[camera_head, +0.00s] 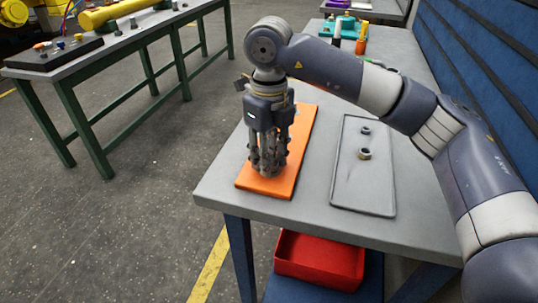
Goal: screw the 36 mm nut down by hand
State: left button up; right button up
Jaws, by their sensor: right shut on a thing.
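My right gripper (268,165) points straight down over the orange board (287,150) on the grey workbench. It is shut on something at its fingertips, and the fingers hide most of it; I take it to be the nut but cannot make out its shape. My left gripper is not in view.
A red bin (318,262) sits on the shelf under the bench. Bottles and a teal item (340,27) stand at the bench's far end. A green-legged table (120,45) with a yellow cylinder is at the far left. The bench's front left edge is clear.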

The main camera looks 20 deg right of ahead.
jog(key=shift+m, duration=0.3)
jog(key=m, duration=0.4)
jog(key=shift+f, duration=0.1)
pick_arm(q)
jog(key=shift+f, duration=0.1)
pick_arm(e)
jog(key=shift+m, duration=0.9)
jog(key=m, duration=0.3)
jog(key=o, duration=1.3)
jog(key=shift+c, duration=0.2)
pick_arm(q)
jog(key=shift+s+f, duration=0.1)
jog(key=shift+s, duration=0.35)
pick_arm(e)
jog(key=shift+d+r, duration=0.1)
jog(key=shift+r, duration=3.9)
jog(key=shift+f, duration=0.1)
